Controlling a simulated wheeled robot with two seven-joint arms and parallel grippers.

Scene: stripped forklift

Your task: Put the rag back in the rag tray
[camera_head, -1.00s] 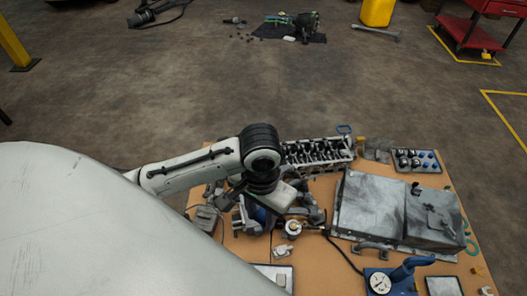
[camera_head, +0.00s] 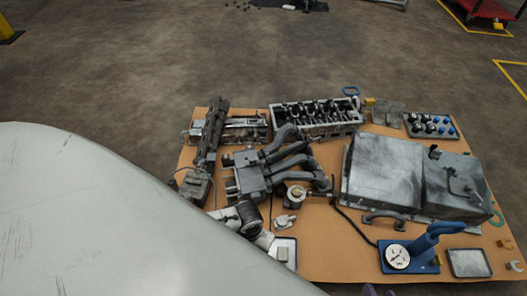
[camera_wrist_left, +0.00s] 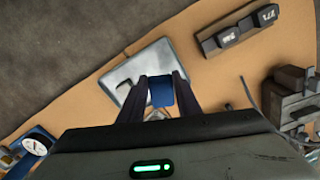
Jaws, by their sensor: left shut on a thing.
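The blue rag (camera_wrist_left: 161,92) is between the fingers of my left gripper (camera_wrist_left: 160,90) in the left wrist view. That gripper is shut on it. A shallow silver tray (camera_wrist_left: 150,62) lies beyond the fingers, under the rag in that view; I cannot tell whether they touch. In the head view this tray (camera_head: 291,245) is near the table's front edge, with a small grey piece showing in it. My left arm is beside it, and its gripper is mostly hidden there. The tips of my right gripper (camera_head: 379,292) show apart at the bottom edge, empty.
A blue gauge press (camera_head: 408,252) and a second silver tray (camera_head: 468,263) are at the right. A manifold (camera_head: 265,170), a cylinder head (camera_head: 318,118) and a large grey box (camera_head: 385,172) fill the table's middle and back. Labelled black blocks (camera_wrist_left: 240,30) show in the left wrist view.

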